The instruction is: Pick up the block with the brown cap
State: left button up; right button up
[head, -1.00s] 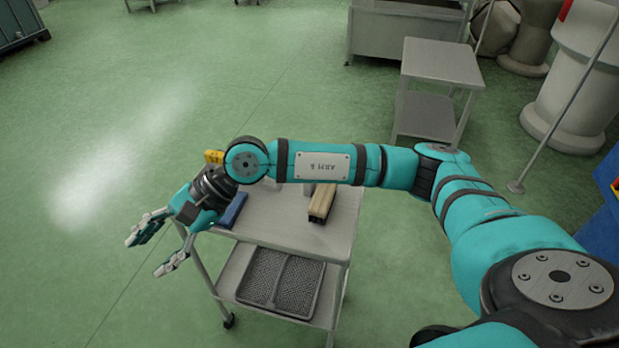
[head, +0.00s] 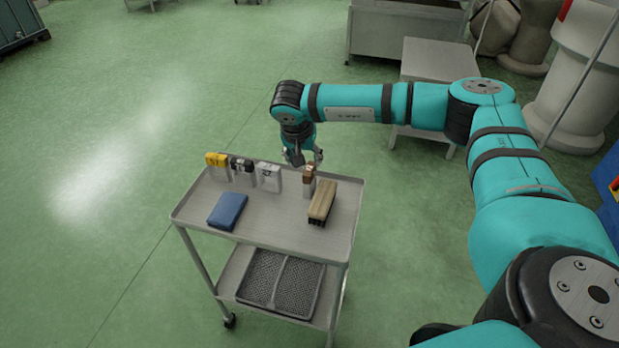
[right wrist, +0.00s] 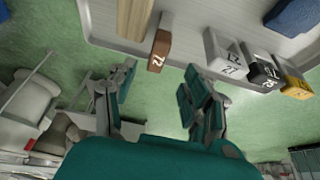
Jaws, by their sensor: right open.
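The block with the brown cap (head: 308,175) stands upright near the back edge of the cart's top, between a white-grey block and a wooden-backed brush. In the right wrist view its brown cap (right wrist: 160,51) shows a white number 72. My right gripper (head: 305,158) hangs just behind the block, above the cart's back edge. In the right wrist view its fingers (right wrist: 155,92) are spread apart and empty, and the brown cap lies ahead of the gap between them. My left gripper is not in view.
On the cart (head: 268,222) a white-grey block (head: 268,178), a black-capped block (head: 242,170) and a yellow-capped block (head: 217,165) stand left. A blue item (head: 228,211) and the brush (head: 321,202) lie nearer the front. A grey side table (head: 437,60) stands behind.

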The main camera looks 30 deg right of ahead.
aim_at(308, 169)
jog(key=x, duration=0.3)
jog(key=shift+f, duration=0.1)
jog(key=shift+d+f+p, duration=0.2)
jog(key=shift+f+p, duration=0.2)
jog(key=shift+f, duration=0.15)
jog(key=x, duration=0.4)
jog(key=shift+d+f+p, duration=0.1)
jog(key=shift+f+p, duration=0.1)
jog(key=shift+p, duration=0.2)
jog(key=shift+r, duration=0.1)
jog(key=shift+c, duration=0.4)
jog(key=shift+w, duration=0.1)
grip_shut()
